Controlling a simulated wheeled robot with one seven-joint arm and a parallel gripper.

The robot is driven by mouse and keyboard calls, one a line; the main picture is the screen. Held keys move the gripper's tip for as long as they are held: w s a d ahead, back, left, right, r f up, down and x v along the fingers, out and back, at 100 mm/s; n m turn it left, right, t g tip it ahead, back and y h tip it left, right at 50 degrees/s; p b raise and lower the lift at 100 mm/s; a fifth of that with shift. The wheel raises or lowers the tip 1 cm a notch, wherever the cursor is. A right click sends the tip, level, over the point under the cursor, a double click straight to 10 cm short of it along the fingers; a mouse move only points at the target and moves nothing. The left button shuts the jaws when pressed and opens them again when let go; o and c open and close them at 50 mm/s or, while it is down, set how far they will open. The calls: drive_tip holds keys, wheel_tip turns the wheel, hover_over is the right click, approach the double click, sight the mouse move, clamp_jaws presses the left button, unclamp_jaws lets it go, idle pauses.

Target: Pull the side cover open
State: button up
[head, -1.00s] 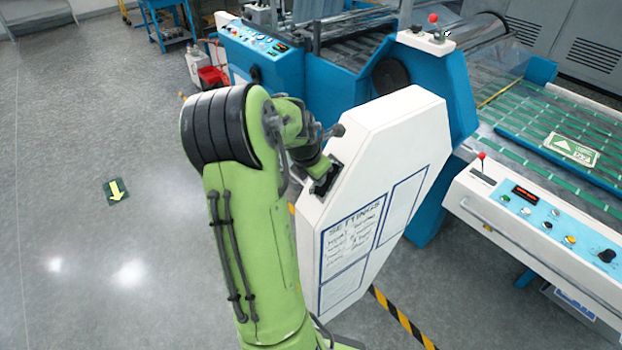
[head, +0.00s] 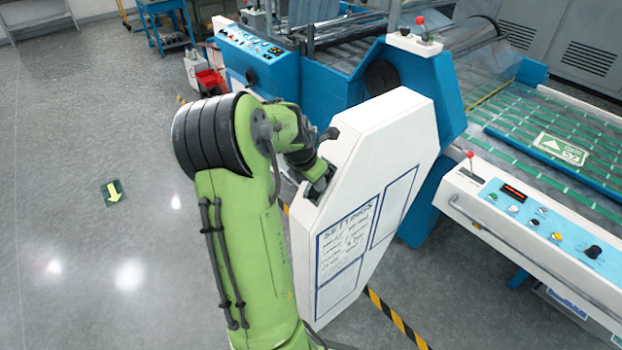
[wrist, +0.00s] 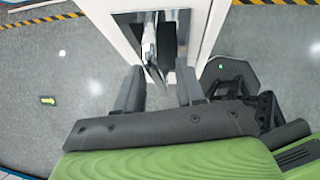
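The side cover (head: 372,160) is a tall white panel with a handwritten "SETTINGS" sheet on its face. It stands out at an angle from the blue machine frame, with a gap behind its upper part. Its narrow edge has a recessed handle pocket (head: 322,188), which also shows in the wrist view (wrist: 168,38) with a metal handle bar (wrist: 150,48) inside. My gripper (wrist: 160,75) is open, its two dark fingers apart at the lower end of the pocket. The bar lies between and just beyond the fingertips; contact cannot be told. In the head view my wrist partly hides the pocket.
The blue machine (head: 420,85) stands behind the cover. A white control console (head: 540,225) is at the right. Yellow-black floor tape (head: 395,318) runs below the cover. The grey floor at the left is clear, with a green arrow marker (head: 113,192).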

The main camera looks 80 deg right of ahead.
drive_tip(key=shift+w+a+r, duration=0.1)
drive_tip(key=shift+w, duration=0.05)
drive_tip(key=p+v, duration=0.1)
drive_tip(key=v, duration=1.4)
drive_tip(key=shift+a+r, duration=0.15)
drive_tip(key=shift+a, duration=0.05)
